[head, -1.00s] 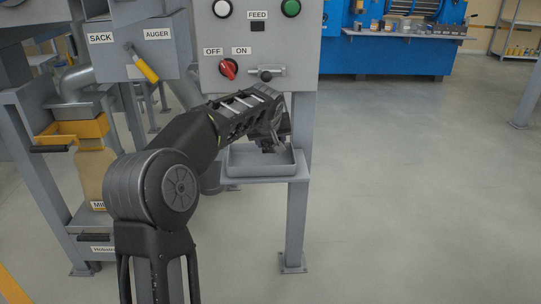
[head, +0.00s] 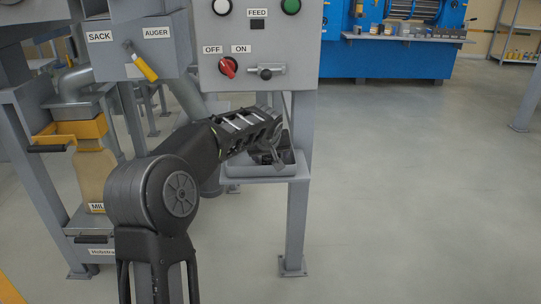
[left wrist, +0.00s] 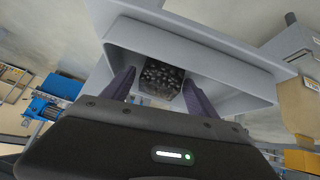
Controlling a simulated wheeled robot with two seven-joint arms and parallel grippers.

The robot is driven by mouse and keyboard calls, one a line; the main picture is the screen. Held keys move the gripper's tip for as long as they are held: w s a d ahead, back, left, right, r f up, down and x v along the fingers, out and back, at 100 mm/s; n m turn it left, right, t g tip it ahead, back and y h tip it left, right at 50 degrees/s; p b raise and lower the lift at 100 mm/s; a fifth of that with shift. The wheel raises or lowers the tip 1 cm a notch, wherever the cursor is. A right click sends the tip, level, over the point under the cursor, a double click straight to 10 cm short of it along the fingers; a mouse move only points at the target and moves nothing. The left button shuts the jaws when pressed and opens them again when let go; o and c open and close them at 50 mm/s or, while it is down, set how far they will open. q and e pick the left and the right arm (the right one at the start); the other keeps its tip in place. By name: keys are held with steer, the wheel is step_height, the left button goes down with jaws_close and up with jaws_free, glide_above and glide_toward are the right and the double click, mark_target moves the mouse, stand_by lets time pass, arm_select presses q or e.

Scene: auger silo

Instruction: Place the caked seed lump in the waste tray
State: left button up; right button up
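The caked seed lump (left wrist: 162,78) is a dark, grainy block. The lump cannot be made out there. I cannot tell whether it touches the tray floor. My right gripper is not in view.
The grey control panel (head: 258,50), with its red switch (head: 228,67) and latch (head: 265,73), stands just above the tray. A grey post (head: 297,225) supports it. The sack filler (head: 96,170) is at the left. The floor at the right is clear.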

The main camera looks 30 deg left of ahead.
arm_select(q)
steer(key=shift+o, duration=0.2)
steer(key=shift+r, duration=0.1)
steer(key=shift+r, duration=0.2)
steer(key=p+v, duration=0.2)
steer(key=v, duration=0.9)
steer(key=shift+s+r, duration=0.25)
steer(key=shift+d+f, duration=0.1)
steer(key=shift+d, duration=0.1)
